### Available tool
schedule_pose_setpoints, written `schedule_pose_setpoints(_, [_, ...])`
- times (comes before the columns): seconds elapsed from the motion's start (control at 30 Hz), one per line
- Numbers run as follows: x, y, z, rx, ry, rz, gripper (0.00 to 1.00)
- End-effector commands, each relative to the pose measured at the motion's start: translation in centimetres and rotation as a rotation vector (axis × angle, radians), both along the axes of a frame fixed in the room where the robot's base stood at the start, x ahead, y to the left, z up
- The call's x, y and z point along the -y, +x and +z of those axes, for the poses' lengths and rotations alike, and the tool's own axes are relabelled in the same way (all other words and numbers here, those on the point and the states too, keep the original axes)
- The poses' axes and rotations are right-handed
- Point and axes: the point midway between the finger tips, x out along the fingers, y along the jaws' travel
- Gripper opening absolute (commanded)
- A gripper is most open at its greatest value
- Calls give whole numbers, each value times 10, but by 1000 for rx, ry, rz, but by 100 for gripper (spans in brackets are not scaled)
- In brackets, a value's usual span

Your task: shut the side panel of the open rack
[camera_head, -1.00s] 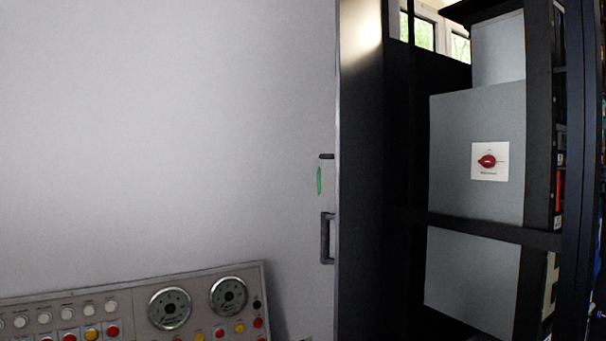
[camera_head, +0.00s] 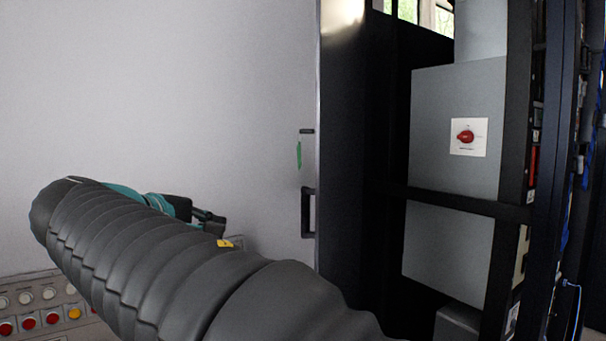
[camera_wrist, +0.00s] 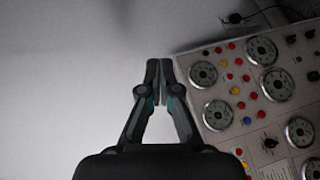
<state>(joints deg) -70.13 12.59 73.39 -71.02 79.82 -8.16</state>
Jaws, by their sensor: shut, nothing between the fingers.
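A large pale side panel (camera_head: 200,90) fills the left of the head view. It carries a dark upright handle (camera_head: 307,212) and a green mark (camera_head: 299,155) near its right edge. The open rack (camera_head: 518,130) stands to the right, with a dark frame and its inside exposed. My gripper (camera_head: 212,220) is in front of the panel, left of the handle and apart from it in the picture; my arm partly hides it. In the wrist view my gripper (camera_wrist: 160,64) has its fingertips together with nothing between them, against a plain pale surface.
A control console (camera_head: 32,300) with coloured buttons is at lower left, mostly hidden by my arm. Its dials and buttons (camera_wrist: 245,95) fill the right of the wrist view, close beside my fingers. A grey box with a red knob (camera_head: 466,137) sits inside the rack.

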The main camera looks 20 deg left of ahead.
Motion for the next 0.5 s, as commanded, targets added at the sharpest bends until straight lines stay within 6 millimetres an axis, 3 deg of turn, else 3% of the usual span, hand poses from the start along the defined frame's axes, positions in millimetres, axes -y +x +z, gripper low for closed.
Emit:
schedule_pose_setpoints(0.03, [-5,-4,26,72,-9,-18,0])
schedule_pose_setpoints(0.1, [-2,-7,59,160,-25,-61,0])
schedule_pose_setpoints(0.2, [10,-11,93,247,-39,-122,0])
schedule_pose_setpoints(0.3, [21,-14,112,293,-50,-167,0])
schedule_pose_setpoints(0.5, [33,-2,118,309,-64,-194,0])
